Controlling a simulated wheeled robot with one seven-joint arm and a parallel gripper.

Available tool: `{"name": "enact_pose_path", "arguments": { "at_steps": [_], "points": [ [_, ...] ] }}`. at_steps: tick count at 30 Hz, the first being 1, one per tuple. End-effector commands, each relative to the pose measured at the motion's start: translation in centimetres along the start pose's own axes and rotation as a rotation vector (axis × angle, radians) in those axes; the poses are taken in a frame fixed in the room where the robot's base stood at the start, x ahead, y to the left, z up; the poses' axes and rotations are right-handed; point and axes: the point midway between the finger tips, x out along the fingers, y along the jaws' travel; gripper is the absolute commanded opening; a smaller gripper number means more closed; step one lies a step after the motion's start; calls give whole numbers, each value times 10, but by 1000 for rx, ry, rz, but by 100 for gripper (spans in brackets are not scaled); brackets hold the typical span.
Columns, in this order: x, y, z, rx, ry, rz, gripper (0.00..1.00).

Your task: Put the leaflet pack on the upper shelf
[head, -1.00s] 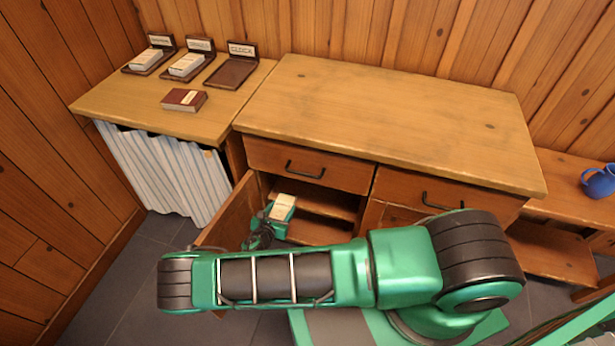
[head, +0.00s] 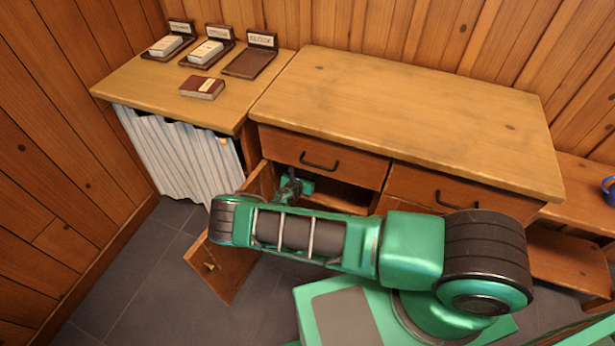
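The cabinet under the wide counter stands open on its left side. A strip of its upper shelf (head: 352,197) shows behind my arm; the rest of the inside is hidden. My gripper (head: 299,184) is in the cabinet opening, below the left drawer. Only its green and dark back part shows, and its fingertips are hidden. The cream-topped pack seen at the gripper earlier does not show now, so I cannot tell whether it is held or resting on the shelf.
The open cabinet door (head: 226,266) stands left of my arm. The side table (head: 135,88) carries labelled holders, two with pale packs (head: 166,45) (head: 205,52), one empty (head: 249,63), and a dark red pack (head: 202,87). The wide counter top (head: 400,115) is clear.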

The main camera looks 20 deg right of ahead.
Motion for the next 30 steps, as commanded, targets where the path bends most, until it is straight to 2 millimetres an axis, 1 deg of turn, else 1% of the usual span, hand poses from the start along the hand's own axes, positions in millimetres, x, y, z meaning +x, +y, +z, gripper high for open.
{"name": "enact_pose_path", "arguments": {
  "at_steps": [3, 6, 16, 17, 18, 19, 28, 30],
  "points": [
    [6, -1, -16, -1, 0, -1, 28],
    [10, 0, -25, 0, -1, 0, 28],
    [11, 0, -27, 0, -1, -1, 28],
    [11, 0, -27, 0, 0, -1, 62],
    [11, -1, -27, 0, 0, -1, 71],
    [11, -1, -27, 0, 0, -1, 73],
    [11, -1, -26, 1, 0, -2, 73],
    [7, 0, -26, 1, 0, -1, 73]
  ]
}}
